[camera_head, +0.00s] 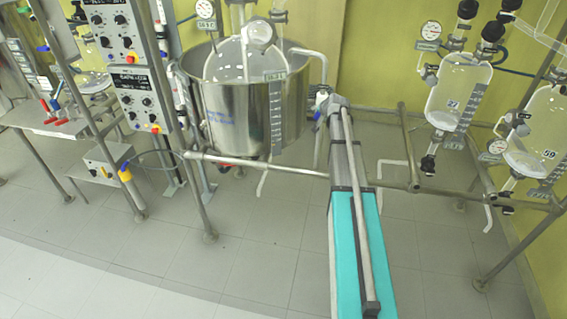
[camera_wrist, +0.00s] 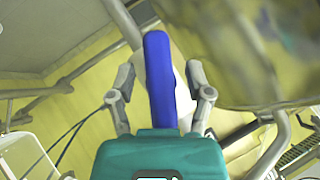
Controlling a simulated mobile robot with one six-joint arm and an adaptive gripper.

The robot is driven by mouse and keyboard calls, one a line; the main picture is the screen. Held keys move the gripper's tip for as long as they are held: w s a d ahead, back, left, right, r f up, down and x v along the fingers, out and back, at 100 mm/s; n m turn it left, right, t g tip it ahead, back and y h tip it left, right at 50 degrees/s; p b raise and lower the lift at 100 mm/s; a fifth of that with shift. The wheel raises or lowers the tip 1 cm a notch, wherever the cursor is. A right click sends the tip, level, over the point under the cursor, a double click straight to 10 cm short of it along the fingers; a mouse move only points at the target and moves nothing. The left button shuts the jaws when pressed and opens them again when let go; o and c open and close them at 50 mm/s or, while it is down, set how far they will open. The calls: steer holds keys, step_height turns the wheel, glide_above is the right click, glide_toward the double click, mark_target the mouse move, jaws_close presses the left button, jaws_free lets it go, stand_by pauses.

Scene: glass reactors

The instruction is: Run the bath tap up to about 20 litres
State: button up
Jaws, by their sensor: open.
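The steel bath (camera_head: 222,108) stands at the back centre in the head view, with a glass vessel (camera_head: 228,62) inside it. A graduated strip (camera_head: 277,118) runs down its front; its marks and the water level are too small to read. A grey pipe (camera_head: 322,66) bends over the rim and down to my arm's end. In the wrist view a blue tap lever (camera_wrist: 158,60) lies between the fingers of my gripper (camera_wrist: 160,76), which are open with gaps on both sides. In the head view my gripper is small and unclear beside a blue spot at the pipe.
Steel rails (camera_head: 265,167) cross in front of the bath. Control boxes (camera_head: 135,85) stand on a frame at the left. Glass reactors (camera_head: 458,92) hang on a frame at the right. The tiled floor (camera_head: 250,250) in front is clear.

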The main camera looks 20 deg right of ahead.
steer(key=shift+f+m+t+y+b, duration=0.1)
steer(key=shift+m+t+y+b, duration=0.9)
steer(key=shift+b, duration=0.4)
steer(key=m+t+y+b, duration=0.1)
steer(key=t+b, duration=0.1)
steer(key=b, duration=0.1)
steer(key=shift+m, duration=0.3)
steer(key=shift+s+r+t+y, duration=0.2)
steer(key=shift+s+t+y, duration=0.1)
steer(key=shift+y, duration=0.1)
steer(key=p+v, duration=0.4)
steer(key=v, duration=0.9)
steer(key=s+a+f+n+g+y+b, duration=0.2)
steer(key=a+f, duration=0.3)
steer(key=a, duration=0.8)
steer(key=s+a+f+n+g+y+b, duration=0.2)
steer(key=a+f+n+g, duration=0.3)
steer(key=a, duration=0.8)
steer(key=shift+s+a, duration=0.2)
steer(key=shift+s, duration=0.35)
steer(key=shift+f+g, duration=0.1)
steer(key=shift+g, duration=0.2)
stand_by(0.9)
